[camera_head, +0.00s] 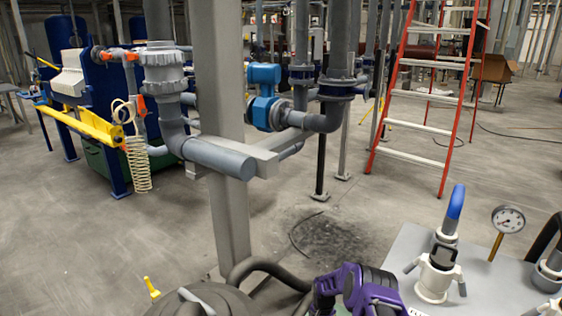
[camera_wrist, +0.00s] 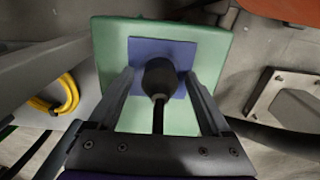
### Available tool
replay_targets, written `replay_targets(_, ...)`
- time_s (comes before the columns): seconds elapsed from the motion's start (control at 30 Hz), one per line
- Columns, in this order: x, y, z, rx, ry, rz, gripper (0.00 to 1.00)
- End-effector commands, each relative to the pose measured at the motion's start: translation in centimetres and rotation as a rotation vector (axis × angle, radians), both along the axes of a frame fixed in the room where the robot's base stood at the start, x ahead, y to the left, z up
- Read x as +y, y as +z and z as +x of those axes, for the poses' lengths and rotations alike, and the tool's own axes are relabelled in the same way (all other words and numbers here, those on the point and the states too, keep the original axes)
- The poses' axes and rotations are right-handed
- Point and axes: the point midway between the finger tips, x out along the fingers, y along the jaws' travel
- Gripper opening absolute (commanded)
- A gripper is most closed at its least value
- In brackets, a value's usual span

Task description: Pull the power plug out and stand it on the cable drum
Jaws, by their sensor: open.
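In the wrist view a black, rounded plug (camera_wrist: 160,74) sits against a blue square (camera_wrist: 183,50) on a pale green plate (camera_wrist: 112,48). Its black cable runs from the plug toward my gripper's base. My gripper (camera_wrist: 158,82) is open, with one finger on each side of the plug and a visible gap on both sides. How far the plug is seated is hidden by its own body. I cannot pick out the cable drum for certain in either view. In the head view, the plug and my gripper's fingers do not show.
In the wrist view, yellow cable (camera_wrist: 62,96) lies left and a bracket (camera_wrist: 285,98) stands right. In the head view, a grey post (camera_head: 222,120) rises ahead, with a dark rounded body (camera_head: 228,298) below. A bench with valves (camera_head: 438,265) and a gauge (camera_head: 508,219) is at right.

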Motion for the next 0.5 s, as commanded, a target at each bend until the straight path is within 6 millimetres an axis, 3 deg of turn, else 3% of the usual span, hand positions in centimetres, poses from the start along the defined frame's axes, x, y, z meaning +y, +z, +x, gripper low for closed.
replay_targets(0.47, 0.0, -0.01, -0.03, 0.0, -0.001, 0.0, 0.82)
replay_targets(0.5, 0.0, -0.01, -0.03, 0.0, -0.001, 0.0, 0.79)
